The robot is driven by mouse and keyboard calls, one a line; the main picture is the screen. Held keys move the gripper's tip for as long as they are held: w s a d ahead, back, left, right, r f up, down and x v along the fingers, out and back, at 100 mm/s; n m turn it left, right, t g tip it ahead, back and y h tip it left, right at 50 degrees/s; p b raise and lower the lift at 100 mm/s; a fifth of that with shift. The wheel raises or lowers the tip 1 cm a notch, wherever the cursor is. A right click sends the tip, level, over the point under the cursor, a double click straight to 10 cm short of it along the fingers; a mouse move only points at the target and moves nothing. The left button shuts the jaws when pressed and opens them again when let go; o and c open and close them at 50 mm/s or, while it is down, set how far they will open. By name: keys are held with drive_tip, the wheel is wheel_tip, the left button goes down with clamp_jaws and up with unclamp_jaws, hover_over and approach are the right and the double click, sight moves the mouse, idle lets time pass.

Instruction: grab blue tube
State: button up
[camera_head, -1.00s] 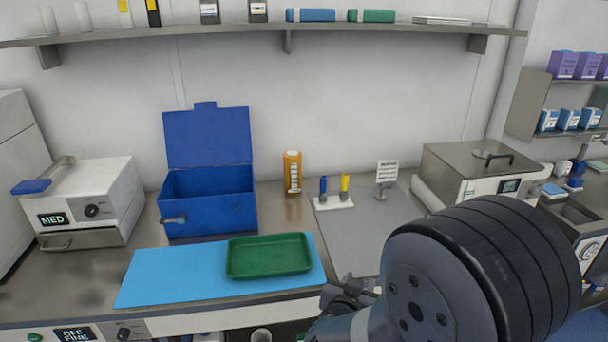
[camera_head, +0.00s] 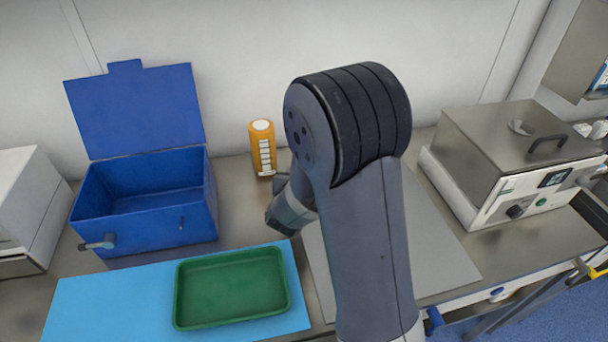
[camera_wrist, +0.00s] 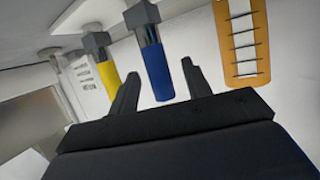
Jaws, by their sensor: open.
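The blue tube (camera_wrist: 155,68) shows in the wrist view, which looks upside down, its blue end lower in the picture and its other end in a grey holder piece (camera_wrist: 141,16). The yellow tube (camera_wrist: 108,73) is to its left. My gripper (camera_wrist: 159,70) is open, and the blue tube shows between its two dark fingers. It is not gripped; I cannot tell how far it is from the fingertips. In the head view my arm hides both tubes and the fingers.
An orange bottle (camera_head: 262,148) stands behind my arm and also shows at the right in the wrist view (camera_wrist: 243,40). A blue open box (camera_head: 150,215) and green tray (camera_head: 232,287) are left. A steel-lidded device (camera_head: 520,150) stands right. A small sign (camera_wrist: 83,72) is beside the yellow tube.

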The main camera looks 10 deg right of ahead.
drive_tip(key=shift+x, duration=0.95)
drive_tip(key=shift+c, duration=0.6)
drive_tip(key=shift+s, duration=0.1)
clamp_jaws()
